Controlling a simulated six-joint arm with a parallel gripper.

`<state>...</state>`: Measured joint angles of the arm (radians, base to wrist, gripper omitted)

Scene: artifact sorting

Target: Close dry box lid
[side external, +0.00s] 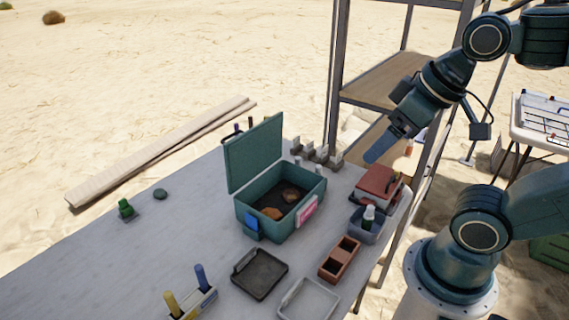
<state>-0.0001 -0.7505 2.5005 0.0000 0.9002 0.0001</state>
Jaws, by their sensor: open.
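The dry box (262,221) is a teal box standing on the grey table, with brown pieces (277,211) lying inside on a dark floor. Its lid (254,153) stands upright, open, along the box's back left side. A blue latch (252,227) and a pink and white label (307,209) show on its outer walls. My gripper (377,151) is in the air to the right of the box and above it, apart from the lid and touching nothing. It is open and empty; the gap between its fingers is hard to see from this side.
A black tray (259,274), a pale tray (308,301) and a reddish two-compartment block (339,259) lie in front of the box. A grey bin with a bottle (367,222) and a red case (378,183) stand to its right. The table's left part is mostly clear.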

